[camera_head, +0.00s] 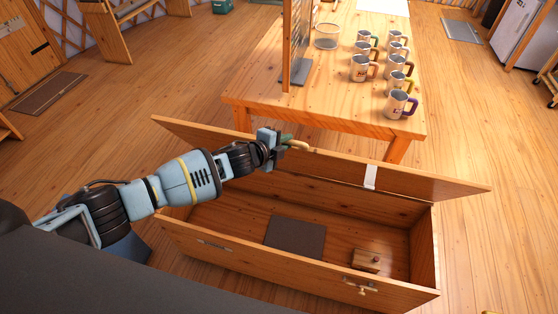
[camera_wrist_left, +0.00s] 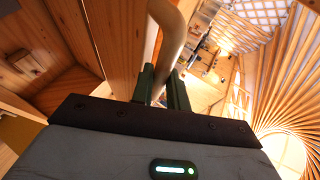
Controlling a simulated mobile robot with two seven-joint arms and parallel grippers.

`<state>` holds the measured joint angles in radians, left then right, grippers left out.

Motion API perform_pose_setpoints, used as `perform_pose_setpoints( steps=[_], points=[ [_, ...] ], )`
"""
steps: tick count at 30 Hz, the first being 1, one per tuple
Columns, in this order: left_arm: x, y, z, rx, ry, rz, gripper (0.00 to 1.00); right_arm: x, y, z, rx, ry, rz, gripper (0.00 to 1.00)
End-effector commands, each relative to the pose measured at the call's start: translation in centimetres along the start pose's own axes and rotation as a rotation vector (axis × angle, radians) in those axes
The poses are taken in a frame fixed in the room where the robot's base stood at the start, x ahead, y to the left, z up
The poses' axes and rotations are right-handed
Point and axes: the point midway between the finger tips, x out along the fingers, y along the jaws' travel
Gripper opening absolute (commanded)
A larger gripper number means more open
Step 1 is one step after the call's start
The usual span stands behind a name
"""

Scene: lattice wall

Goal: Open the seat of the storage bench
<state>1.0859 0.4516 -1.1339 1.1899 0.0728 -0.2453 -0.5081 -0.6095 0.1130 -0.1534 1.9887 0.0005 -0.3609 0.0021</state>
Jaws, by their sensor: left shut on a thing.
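The wooden storage bench (camera_head: 300,272) stands in front of me with its seat (camera_head: 430,182) swung up along the far side, so the inside is open to view. The seat is steeply tilted; its exact angle is hard to tell. My left gripper (camera_head: 284,141) is at the seat's upper edge, shut on a tan curved handle (camera_head: 299,146). In the left wrist view the handle (camera_wrist_left: 170,30) runs down between the green fingers (camera_wrist_left: 162,86). My right gripper is not in view.
Inside the bench lie a dark flat panel (camera_head: 295,236) and a small wooden block (camera_head: 366,261). A latch (camera_head: 360,287) is on the front wall. Close behind the seat stands a table (camera_head: 330,95) with several mugs (camera_head: 398,104), a mesh basket (camera_head: 326,38) and an upright board (camera_head: 296,45).

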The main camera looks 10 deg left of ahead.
Motion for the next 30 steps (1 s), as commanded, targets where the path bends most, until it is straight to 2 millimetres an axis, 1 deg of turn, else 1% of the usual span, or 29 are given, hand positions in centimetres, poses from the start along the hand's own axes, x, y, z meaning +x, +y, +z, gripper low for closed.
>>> perform_pose_setpoints(
  steps=[1,5,9,23,24,28,29,30],
  points=[
    [0.3,0.2,0.3,0.001,-0.007,0.014,0.0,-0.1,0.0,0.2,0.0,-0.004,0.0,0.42],
    [0.9,-0.4,0.5,-0.002,-0.007,0.019,0.0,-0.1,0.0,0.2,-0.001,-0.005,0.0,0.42],
    [1.3,-0.7,0.7,-0.004,-0.006,0.024,0.0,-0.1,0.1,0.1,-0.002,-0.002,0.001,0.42],
    [1.5,-0.5,0.8,-0.006,-0.009,0.03,0.0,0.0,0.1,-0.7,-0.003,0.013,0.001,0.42],
    [1.5,-0.4,0.8,-0.006,-0.009,0.03,0.19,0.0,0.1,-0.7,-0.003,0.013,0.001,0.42],
    [1.5,-0.4,0.8,-0.006,-0.009,0.03,0.36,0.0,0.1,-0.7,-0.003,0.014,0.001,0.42],
    [1.5,-0.4,0.8,-0.007,-0.009,0.03,0.38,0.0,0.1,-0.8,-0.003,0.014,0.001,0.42],
    [1.5,-0.4,0.8,-0.006,-0.009,0.031,0.38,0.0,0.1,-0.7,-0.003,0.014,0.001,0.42]
  ],
)
